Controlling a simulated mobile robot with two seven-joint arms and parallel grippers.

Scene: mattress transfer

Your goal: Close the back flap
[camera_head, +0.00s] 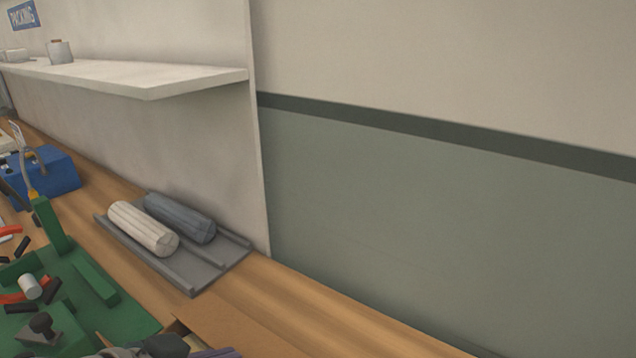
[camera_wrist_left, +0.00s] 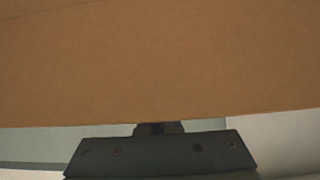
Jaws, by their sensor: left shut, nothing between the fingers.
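A brown cardboard panel (camera_wrist_left: 160,65) fills most of the left wrist view. I cannot tell for sure whether it is the back flap or another side of the box. My left gripper (camera_wrist_left: 158,128) shows at the bottom of that view as a dark body with a short tip at the panel's lower edge. It is shut and holds nothing; whether it touches the panel is unclear. In the head view only a piece of brown cardboard (camera_head: 228,334) shows at the bottom edge, with dark grey parts beside it. My right gripper is not in view.
A grey rack (camera_head: 190,282) on the wooden bench holds a cream roll (camera_head: 143,229) and a blue-grey roll (camera_head: 180,217). A green fixture (camera_head: 120,310) with tools stands at left, with a blue box (camera_head: 50,172) behind. A white shelf (camera_head: 150,80) juts from the wall.

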